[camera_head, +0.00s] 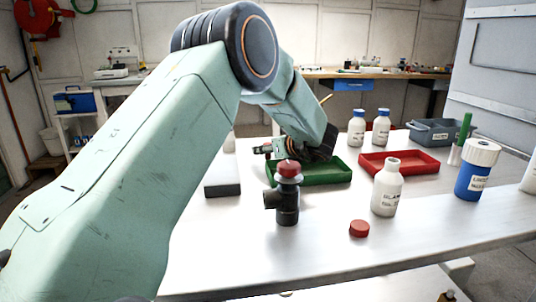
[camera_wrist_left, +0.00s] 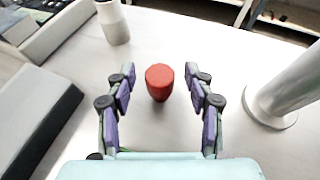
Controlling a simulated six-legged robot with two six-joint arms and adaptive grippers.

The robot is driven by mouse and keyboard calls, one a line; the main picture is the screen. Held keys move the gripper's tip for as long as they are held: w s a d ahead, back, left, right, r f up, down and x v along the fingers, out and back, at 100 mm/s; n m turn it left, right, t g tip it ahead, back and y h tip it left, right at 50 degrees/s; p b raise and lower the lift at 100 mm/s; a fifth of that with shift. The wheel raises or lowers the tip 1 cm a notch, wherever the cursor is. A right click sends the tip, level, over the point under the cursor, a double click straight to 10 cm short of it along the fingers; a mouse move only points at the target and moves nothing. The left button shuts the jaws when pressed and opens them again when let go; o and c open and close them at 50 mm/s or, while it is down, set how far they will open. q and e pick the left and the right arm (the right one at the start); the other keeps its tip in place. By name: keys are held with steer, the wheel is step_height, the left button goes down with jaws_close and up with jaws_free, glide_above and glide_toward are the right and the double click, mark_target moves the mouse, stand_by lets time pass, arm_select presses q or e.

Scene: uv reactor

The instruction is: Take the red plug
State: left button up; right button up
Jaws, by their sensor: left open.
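The red plug (camera_wrist_left: 160,82) shows in the left wrist view as a rounded red piece tapering downward. It sits in the gap ahead of my left gripper (camera_wrist_left: 161,98), whose purple-padded fingers are open on either side and do not touch it. In the head view my left gripper (camera_head: 266,151) is partly hidden, low over the table behind a black pipe fitting (camera_head: 288,206) with a red top (camera_head: 288,168). I cannot tell whether that red top is the same plug. My right gripper is not in view.
A green tray (camera_head: 335,177), a red tray (camera_head: 425,167) and a white bottle (camera_head: 387,187) stand nearby. A red cap (camera_head: 359,229) lies in front. In the wrist view, a grey box (camera_wrist_left: 30,125) lies left and a white cylinder (camera_wrist_left: 290,88) stands right.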

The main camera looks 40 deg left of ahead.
mark_target(269, 143)
arm_select(q)
steer(key=shift+a, duration=0.2)
steer(key=shift+c, duration=0.4)
steer(key=c, duration=0.8)
step_height(269, 143, up, 9)
steer(key=p, duration=0.2)
steer(key=shift+r+p, duration=0.15)
steer(key=shift+p, duration=0.25)
steer(key=shift+r, duration=0.3)
steer(key=shift+d, duration=0.15)
